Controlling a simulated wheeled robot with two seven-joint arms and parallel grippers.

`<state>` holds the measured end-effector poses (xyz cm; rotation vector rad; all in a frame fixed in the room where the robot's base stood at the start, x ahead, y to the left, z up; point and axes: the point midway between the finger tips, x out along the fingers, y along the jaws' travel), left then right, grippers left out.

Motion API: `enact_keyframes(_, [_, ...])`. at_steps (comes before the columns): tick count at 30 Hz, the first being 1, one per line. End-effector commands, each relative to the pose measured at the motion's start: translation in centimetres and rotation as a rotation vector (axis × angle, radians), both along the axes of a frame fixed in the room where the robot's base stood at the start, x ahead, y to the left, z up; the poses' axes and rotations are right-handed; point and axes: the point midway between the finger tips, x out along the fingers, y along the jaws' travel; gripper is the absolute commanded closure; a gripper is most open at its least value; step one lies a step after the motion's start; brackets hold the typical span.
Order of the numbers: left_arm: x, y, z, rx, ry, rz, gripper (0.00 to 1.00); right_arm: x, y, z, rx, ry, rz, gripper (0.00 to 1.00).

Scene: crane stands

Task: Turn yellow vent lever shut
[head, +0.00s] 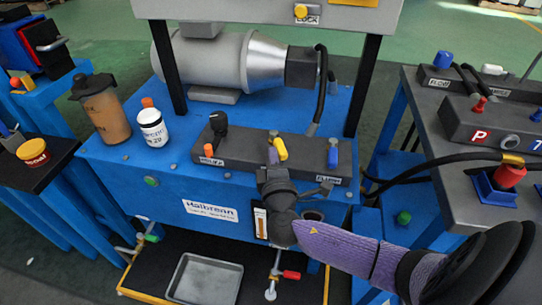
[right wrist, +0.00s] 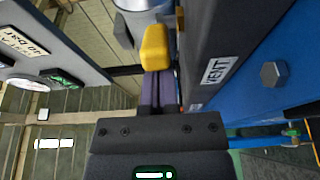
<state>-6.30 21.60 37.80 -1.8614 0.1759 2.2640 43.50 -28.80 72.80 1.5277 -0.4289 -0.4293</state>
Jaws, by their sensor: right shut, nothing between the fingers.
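The yellow vent lever (head: 280,148) stands on the dark manifold block on the blue bench, near its middle. It also shows in the right wrist view (right wrist: 156,47), close to a VENT label (right wrist: 216,71). My right gripper (head: 272,157) is shut and empty, with its purple fingertips right at the lever's near side. In the right wrist view the closed fingers (right wrist: 158,82) end at the lever's near end; I cannot tell whether they touch it. The lever's base is partly hidden. My left gripper is not in view.
On the same block (head: 205,150) stand a black knob (head: 218,122) and a blue lever (head: 333,155). A grey motor (head: 215,62) sits behind, with a black hose (head: 322,90) near it. A white jar (head: 152,127) and a brown bottle (head: 105,115) stand left.

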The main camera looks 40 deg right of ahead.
Motion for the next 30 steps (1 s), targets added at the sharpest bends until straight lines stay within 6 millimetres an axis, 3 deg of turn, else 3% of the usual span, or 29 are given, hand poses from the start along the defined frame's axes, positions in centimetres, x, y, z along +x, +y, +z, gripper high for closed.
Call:
enact_keyframes(6, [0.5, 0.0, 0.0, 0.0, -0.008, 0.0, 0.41, -0.6, -0.8, 0.0, -0.004, 0.003, 0.108, 1.0])
enact_keyframes(30, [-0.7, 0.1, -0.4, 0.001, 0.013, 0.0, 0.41, -1.8, -4.6, -0.1, -0.001, 0.001, 0.103, 1.0])
